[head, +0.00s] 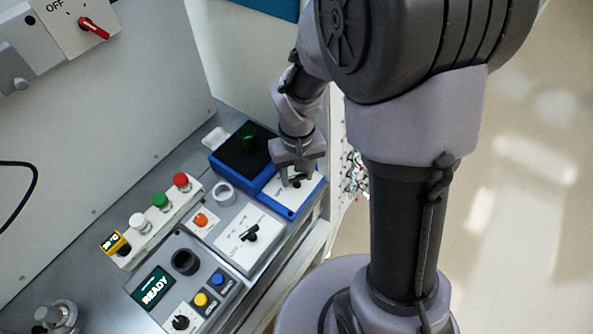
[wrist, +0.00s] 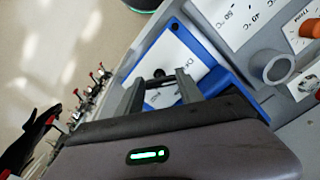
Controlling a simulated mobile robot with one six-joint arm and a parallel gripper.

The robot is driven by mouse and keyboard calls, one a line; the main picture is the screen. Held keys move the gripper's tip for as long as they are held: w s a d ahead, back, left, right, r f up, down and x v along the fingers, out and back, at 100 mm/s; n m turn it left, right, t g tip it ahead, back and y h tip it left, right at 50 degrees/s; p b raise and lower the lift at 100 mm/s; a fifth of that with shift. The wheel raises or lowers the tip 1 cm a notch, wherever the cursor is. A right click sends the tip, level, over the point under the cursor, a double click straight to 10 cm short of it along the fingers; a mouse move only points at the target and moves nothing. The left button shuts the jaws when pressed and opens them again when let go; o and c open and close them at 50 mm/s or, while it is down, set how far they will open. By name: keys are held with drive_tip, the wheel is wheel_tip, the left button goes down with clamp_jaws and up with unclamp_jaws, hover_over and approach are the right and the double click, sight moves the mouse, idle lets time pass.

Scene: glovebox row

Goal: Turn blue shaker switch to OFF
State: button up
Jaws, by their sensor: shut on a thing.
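The blue shaker (head: 216,160) stands on the bench with a black top and a green item on it. Its white front panel carries the black shaker switch (head: 297,184), which also shows in the wrist view (wrist: 159,73). My gripper (head: 296,176) reaches down onto this panel from above. In the wrist view my gripper (wrist: 160,82) has one finger on each side of the switch knob and is shut on it.
A white panel with a black knob (head: 250,234) and an orange knob (head: 201,220) sit close by. A grey ring (head: 223,193) stands beside the shaker. A button strip (head: 160,220) and a READY display (head: 153,289) lie further left. Open floor is at right.

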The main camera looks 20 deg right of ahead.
sight(297, 178)
drive_tip(key=shift+n, duration=0.5)
drive_tip(key=o, duration=1.4)
wheel_tip(297, 178, up, 18)
drive_tip(key=p, duration=0.6)
drive_tip(key=shift+f+p, duration=0.25)
drive_tip(key=shift+p, duration=0.05)
